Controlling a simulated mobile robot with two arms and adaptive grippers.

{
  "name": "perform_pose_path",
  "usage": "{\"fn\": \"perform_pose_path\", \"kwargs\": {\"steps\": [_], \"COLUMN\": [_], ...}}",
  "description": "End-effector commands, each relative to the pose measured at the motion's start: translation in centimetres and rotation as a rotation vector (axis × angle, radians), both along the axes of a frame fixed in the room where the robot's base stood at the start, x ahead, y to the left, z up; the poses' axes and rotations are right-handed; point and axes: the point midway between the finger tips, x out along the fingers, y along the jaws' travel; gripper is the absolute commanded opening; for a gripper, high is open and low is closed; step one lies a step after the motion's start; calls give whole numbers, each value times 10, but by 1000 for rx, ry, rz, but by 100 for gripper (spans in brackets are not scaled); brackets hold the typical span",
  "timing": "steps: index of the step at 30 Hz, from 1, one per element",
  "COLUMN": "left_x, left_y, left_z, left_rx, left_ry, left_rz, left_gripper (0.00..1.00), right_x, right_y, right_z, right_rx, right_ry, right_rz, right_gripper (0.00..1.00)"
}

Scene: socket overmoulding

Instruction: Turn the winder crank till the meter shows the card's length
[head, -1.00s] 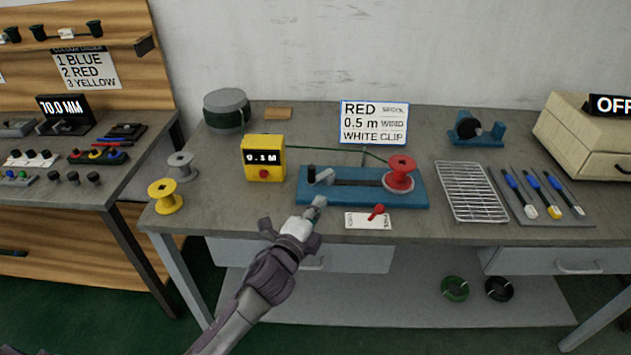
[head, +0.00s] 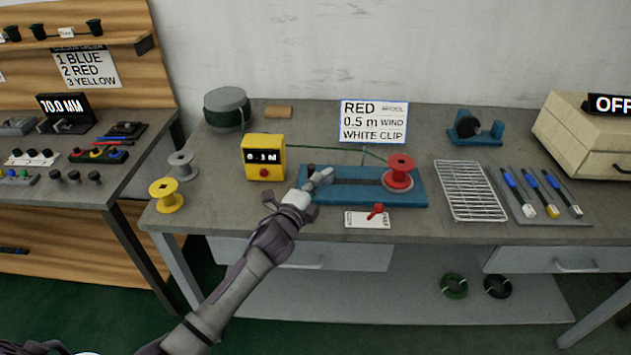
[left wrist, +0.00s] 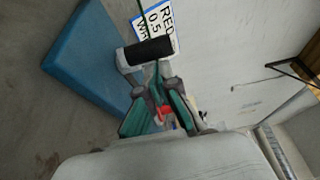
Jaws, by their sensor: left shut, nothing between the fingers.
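The blue winder (head: 350,196) stands on the bench with a red spool (head: 400,172) at its right end. My left gripper (head: 322,177) is shut and empty at the crank on the winder's left end. In the left wrist view the crank's black grip (left wrist: 151,50) lies just beyond the fingertips (left wrist: 160,75); whether they touch it I cannot tell. The yellow meter (head: 263,158) shows what looks like 0.3 M, its digits hard to read. My right gripper is not in view.
A green wire runs from the meter to the red spool. A small lever switch plate (head: 368,217) sits in front of the winder. Yellow (head: 167,195) and grey (head: 182,165) spools stand left. A wire rack (head: 470,190) lies right.

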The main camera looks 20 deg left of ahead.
Motion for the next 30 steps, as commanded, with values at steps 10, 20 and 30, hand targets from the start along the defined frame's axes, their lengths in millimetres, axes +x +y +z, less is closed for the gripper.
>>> {"fn": "perform_pose_path", "kwargs": {"steps": [10, 20, 30], "left_x": [0, 1, 3], "left_y": [3, 6, 17], "left_z": [0, 0, 1], "left_rx": [1, 1, 10], "left_ry": [0, 0, 0], "left_rz": [0, 1, -35], "left_gripper": [0, 0, 0], "right_x": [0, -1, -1], "right_y": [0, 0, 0], "right_z": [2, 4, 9], "right_rx": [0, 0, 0], "right_ry": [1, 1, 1], "right_rz": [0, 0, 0], "right_gripper": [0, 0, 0]}}
